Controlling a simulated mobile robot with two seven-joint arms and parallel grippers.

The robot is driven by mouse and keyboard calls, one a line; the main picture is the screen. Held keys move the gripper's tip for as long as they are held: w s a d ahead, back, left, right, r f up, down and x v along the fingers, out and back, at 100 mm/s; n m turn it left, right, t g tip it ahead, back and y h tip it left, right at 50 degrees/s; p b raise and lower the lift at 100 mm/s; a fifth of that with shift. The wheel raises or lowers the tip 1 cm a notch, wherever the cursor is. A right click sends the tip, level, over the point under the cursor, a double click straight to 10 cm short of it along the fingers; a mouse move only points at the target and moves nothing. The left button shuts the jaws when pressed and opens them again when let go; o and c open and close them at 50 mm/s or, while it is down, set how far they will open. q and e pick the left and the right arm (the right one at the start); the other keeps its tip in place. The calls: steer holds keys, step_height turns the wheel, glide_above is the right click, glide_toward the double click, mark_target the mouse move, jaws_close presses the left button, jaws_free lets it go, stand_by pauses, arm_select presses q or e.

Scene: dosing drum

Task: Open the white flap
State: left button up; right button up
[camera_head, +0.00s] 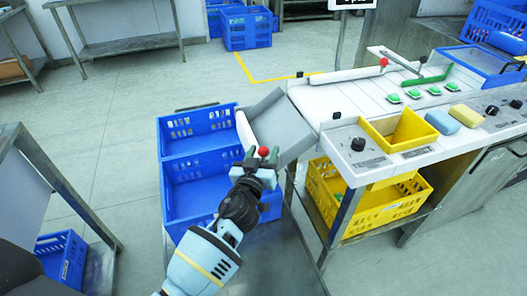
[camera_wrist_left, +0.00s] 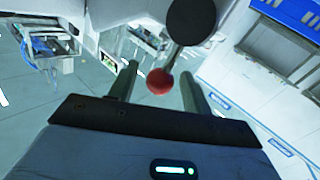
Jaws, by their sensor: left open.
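A long white flap (camera_head: 245,131) stands tilted at the end of the grey chute (camera_head: 281,124), beside the blue crates. A red ball knob (camera_head: 264,152) shows near its lower end, at my left gripper (camera_head: 262,158). In the left wrist view the red knob (camera_wrist_left: 160,81) sits between the two fingers of my open left gripper (camera_wrist_left: 159,74), with a gap on each side. A thin rod runs from the knob to a black disc (camera_wrist_left: 191,20). My gripper hides part of the flap's lower end. My right gripper is not in view.
Blue crates (camera_head: 166,200) stand below the chute. To the right is the white machine top (camera_head: 350,98) with green buttons (camera_head: 414,93), a second red knob (camera_head: 384,62) and a yellow bin (camera_head: 367,124). A yellow crate (camera_head: 385,208) sits underneath.

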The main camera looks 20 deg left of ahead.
arm_select(q)
steer(key=shift+w, duration=0.4)
jaws_close()
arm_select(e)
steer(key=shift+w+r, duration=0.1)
